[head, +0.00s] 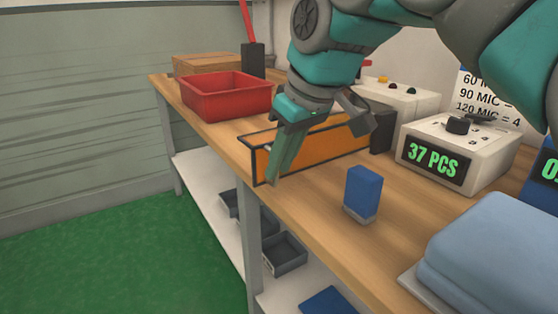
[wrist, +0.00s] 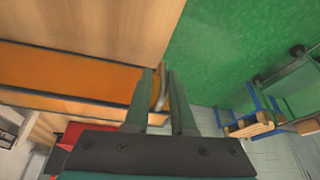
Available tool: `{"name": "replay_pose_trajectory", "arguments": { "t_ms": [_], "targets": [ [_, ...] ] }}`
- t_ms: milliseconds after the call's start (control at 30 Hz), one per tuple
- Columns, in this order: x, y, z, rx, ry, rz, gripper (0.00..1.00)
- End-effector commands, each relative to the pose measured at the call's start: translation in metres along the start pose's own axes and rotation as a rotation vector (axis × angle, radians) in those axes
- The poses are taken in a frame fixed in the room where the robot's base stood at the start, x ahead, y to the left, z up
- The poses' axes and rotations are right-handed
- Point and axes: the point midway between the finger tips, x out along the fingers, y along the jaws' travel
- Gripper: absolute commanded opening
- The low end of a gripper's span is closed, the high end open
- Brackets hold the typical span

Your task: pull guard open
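The guard (head: 318,145) is an orange panel in a dark frame, standing upright along the workbench. In the wrist view its orange face (wrist: 65,72) runs in from the left. My gripper (head: 279,170) points down at the guard's near-left end. In the wrist view my gripper (wrist: 161,85) has its two green fingers close together, with a thin pale curved handle (wrist: 163,90) between them. The fingers look shut on this handle, though the contact on each side is hard to see. My wrist and fingers hide part of the guard in the head view.
A red bin (head: 226,97) stands behind left on the workbench (head: 310,210). A blue block (head: 362,190) stands right of the guard. A counter box reading 37 PCS (head: 455,150) and folded blue pads (head: 495,245) are further right. Green floor (head: 110,250) lies open at left.

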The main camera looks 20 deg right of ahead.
Motion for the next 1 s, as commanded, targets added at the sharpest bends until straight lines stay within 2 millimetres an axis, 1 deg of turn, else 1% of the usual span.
{"name": "replay_pose_trajectory", "arguments": {
  "t_ms": [33, 167, 433, 533, 667, 800, 1000],
  "targets": [
    [0.0, 0.0, 0.0, 0.0, 0.0, 0.0, 0.27],
    [0.0, -0.001, 0.0, -0.001, 0.0, -0.001, 0.41],
    [0.0, -0.001, 0.0, -0.002, 0.0, -0.003, 0.42],
    [-0.005, -0.001, -0.001, -0.001, 0.002, -0.002, 0.42],
    [-0.017, -0.001, -0.001, -0.001, 0.001, -0.003, 0.42],
    [-0.037, 0.0, -0.002, 0.0, 0.006, -0.001, 0.42],
    [-0.062, 0.0, -0.001, 0.0, 0.005, -0.001, 0.42]
  ]
}}
